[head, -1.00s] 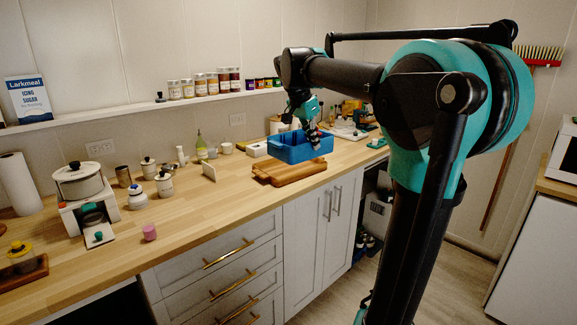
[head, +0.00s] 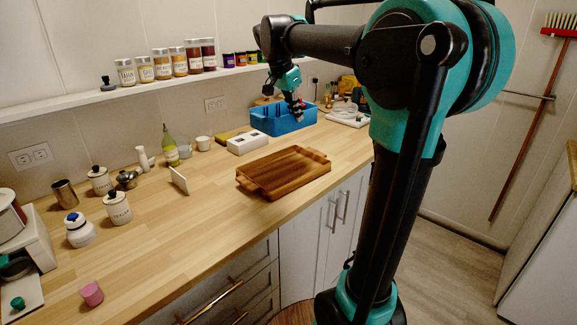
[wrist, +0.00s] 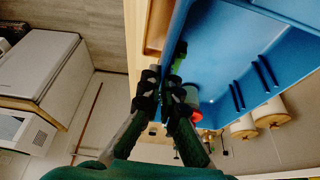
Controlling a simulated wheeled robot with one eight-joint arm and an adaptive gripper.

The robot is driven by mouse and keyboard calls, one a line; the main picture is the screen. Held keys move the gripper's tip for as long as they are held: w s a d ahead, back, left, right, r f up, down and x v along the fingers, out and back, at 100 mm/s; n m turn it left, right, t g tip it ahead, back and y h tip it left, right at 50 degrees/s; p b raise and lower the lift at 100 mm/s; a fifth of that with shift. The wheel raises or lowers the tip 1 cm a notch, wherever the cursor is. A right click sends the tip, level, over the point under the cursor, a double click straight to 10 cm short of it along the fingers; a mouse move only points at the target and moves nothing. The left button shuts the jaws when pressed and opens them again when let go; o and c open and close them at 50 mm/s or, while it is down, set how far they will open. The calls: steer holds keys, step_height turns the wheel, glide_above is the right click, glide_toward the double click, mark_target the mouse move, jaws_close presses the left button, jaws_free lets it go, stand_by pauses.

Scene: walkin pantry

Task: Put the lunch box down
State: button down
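The lunch box, a blue open-topped box (head: 272,123), is at the back right of the counter in the head view, beyond the wooden board. I cannot tell whether its base touches the counter. My gripper (head: 299,115) is at its near right side, pointing down. In the wrist view the fingers of my gripper (wrist: 160,98) are close together with the rim of the blue box (wrist: 235,55) between them. The fingertips hide the gripped part of the wall.
The wooden board (head: 285,171) lies at the counter's front edge. A white box (head: 248,143) stands left of the lunch box, and a white tray with items (head: 347,118) stands to its right. Jars line the shelf (head: 150,87) above. The counter left of the board has free room.

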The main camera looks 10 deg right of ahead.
step_height(320, 180, down, 18)
steer(key=shift+f, duration=0.2)
stand_by(0.4)
steer(key=c, duration=1.7)
jaws_free()
steer(key=v, duration=1.2)
steer(key=shift+r, duration=0.1)
